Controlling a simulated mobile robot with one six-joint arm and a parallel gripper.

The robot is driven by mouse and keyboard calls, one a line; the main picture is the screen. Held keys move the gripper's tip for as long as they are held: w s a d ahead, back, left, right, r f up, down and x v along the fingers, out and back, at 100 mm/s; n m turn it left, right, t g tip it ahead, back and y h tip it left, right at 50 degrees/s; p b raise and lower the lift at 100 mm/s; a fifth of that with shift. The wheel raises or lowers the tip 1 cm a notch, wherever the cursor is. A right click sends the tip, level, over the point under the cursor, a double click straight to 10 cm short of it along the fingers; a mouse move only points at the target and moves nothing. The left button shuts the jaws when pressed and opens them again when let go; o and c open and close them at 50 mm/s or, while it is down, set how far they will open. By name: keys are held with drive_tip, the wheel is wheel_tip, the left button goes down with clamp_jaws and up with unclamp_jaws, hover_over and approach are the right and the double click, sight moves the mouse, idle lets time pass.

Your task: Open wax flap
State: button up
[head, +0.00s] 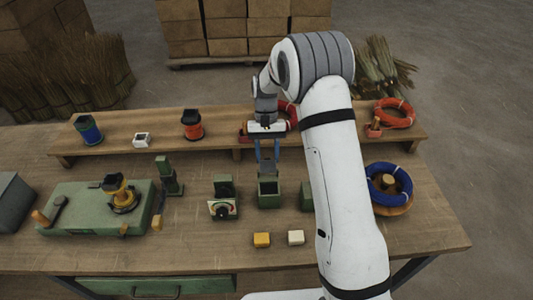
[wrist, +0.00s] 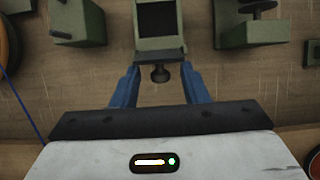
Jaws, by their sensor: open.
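The green wax box (head: 269,195) stands on the bench near the middle, with a dark square recess in its top. A grey-green flap (head: 267,168) is at its back edge; its lip (wrist: 160,57) and a dark round knob (wrist: 160,75) show in the wrist view. My gripper (head: 267,158) is above the back of the box, pointing down, with its two blue fingers apart. In the wrist view the fingers (wrist: 160,70) are on either side of the knob, with a gap on each side. Nothing is held.
A green dial device (head: 223,207) is close left of the box and another green block (head: 306,197) close right. Amber (head: 262,240) and cream (head: 296,238) blocks lie in front. A raised shelf (head: 160,132) with spools runs behind. A blue coil (head: 383,184) is at right.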

drive_tip(key=b+v, duration=0.1)
drive_tip(key=v, duration=0.6)
drive_tip(key=shift+w+r, duration=0.15)
drive_tip(key=shift+r, duration=0.25)
drive_tip(key=shift+c, duration=0.2)
